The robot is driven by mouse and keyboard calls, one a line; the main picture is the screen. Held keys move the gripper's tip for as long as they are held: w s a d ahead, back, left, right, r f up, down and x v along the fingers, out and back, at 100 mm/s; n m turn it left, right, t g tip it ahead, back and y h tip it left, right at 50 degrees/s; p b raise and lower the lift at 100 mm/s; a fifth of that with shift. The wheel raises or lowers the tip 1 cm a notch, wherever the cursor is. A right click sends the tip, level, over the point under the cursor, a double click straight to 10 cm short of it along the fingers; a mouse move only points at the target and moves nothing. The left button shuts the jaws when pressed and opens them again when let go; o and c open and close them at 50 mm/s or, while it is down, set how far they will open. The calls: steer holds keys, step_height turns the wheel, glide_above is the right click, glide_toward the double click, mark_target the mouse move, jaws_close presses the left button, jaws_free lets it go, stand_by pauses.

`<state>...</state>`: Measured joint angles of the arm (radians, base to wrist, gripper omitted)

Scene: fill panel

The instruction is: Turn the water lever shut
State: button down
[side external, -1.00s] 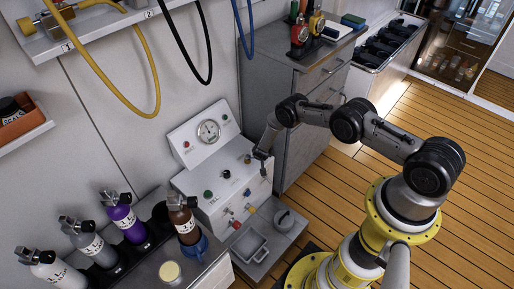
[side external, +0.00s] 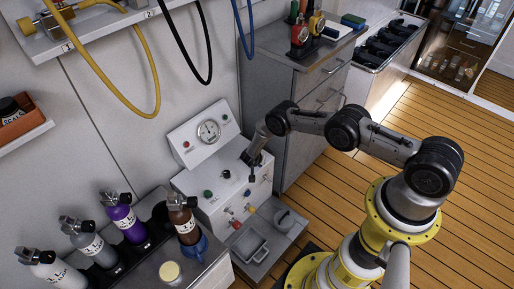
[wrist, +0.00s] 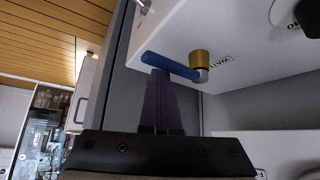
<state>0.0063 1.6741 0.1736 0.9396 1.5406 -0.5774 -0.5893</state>
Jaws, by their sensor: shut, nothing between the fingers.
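The water lever (wrist: 168,66) is a blue bar running left from a brass valve (wrist: 199,60) on a white panel face in the wrist view. Part of a "WAT..." label shows beside it. My gripper (wrist: 159,73) is shut and empty; its fingertips overlap the lever's left half, and I cannot tell if they touch it.
A pressure gauge (side external: 209,131) sits on the panel's raised back. Red and yellow knobs are low on its front. A brown bottle (side external: 184,222) and other bottles stand to the left. A grey cabinet (side external: 305,110) is close behind my wrist. The floor at right is clear.

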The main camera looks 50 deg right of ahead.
steer(key=shift+s+a+f, duration=0.1)
steer(key=shift+a+f, duration=0.05)
steer(key=shift+a, duration=0.25)
